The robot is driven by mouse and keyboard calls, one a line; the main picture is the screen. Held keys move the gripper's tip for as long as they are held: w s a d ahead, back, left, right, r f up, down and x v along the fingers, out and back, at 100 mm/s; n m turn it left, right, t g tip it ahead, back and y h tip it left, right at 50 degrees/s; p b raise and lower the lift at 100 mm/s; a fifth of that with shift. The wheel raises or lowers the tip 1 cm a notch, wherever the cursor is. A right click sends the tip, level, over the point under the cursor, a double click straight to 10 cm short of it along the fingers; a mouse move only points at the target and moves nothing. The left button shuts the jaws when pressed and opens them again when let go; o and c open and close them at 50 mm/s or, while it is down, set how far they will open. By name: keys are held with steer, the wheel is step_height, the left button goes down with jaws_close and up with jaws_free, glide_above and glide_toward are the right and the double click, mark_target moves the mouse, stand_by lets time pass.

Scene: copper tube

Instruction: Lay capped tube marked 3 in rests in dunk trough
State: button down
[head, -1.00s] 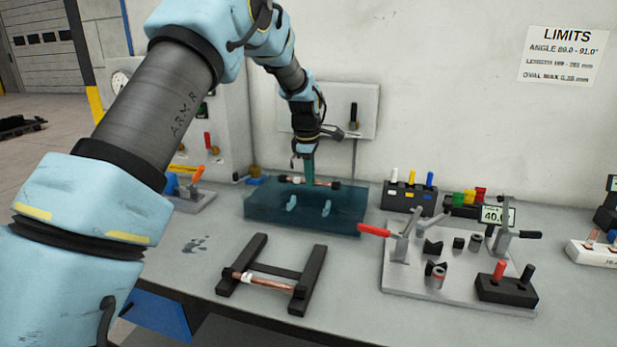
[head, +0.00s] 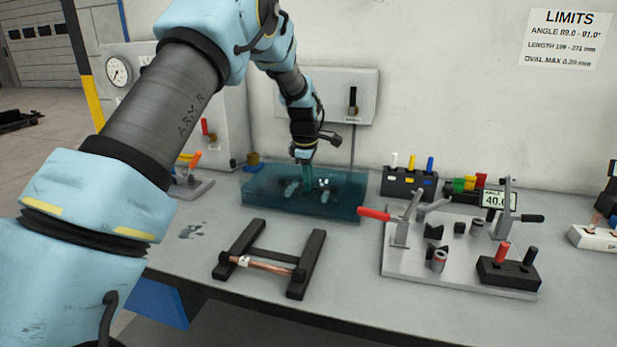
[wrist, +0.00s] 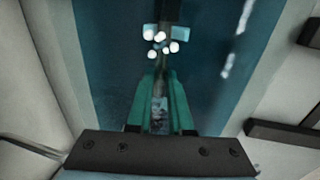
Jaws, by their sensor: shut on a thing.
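The dunk trough (head: 345,207) is a blue-green see-through tank on the bench, near the wall. My gripper (head: 305,158) points down into it, fingertips inside the trough. In the wrist view my teal fingers (wrist: 160,105) are shut on the capped tube, which is low in the trough and mostly hidden by fingers and tinted water. White bubbles (wrist: 160,42) cluster just beyond the fingertips. I cannot tell whether the tube touches the rests, and its number is not readable.
A second copper tube (head: 268,265) lies across a black stand (head: 310,262) in front of the trough. A gauge plate (head: 400,262) with a red-handled clamp stands to the right. Pegged black blocks (head: 408,183) are behind it. Bench between stand and plate is clear.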

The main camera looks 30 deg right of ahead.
steer(key=shift+f, duration=0.6)
stand_by(0.5)
steer(key=c, duration=0.7)
jaws_free()
steer(key=shift+c, duration=0.2)
step_height(320, 180, up, 11)
steer(key=s+a+b, duration=0.1)
steer(key=b, duration=0.2)
steer(key=shift+s+a+f, duration=0.15)
steer(key=shift+s+a, duration=0.1)
